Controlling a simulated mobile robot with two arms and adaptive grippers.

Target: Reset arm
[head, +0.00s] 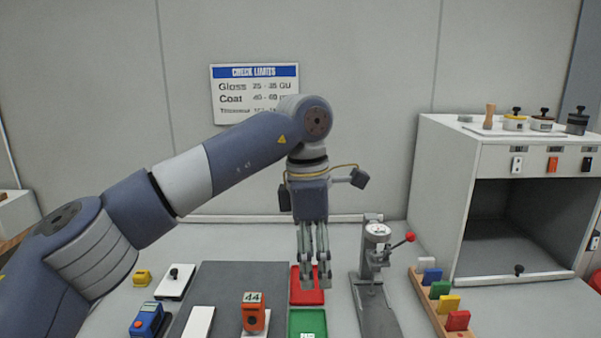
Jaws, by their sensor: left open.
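My left arm comes in from the left and its gripper (315,284) points down over the middle of the table. The gripper is open, with nothing seen between its fingers. It hangs in front of the red tray (301,292) in this view and hides part of it; its exact height above the tray is hard to tell. My right gripper is not in the head view.
A green tray (307,320) is below the red one. A gauge stand (374,270) with a red-knobbed lever is close at right, beside a rack of coloured blocks (441,300). An orange device (253,313) and dark mat (235,278) lie left. An open cabinet (447,190) stands right.

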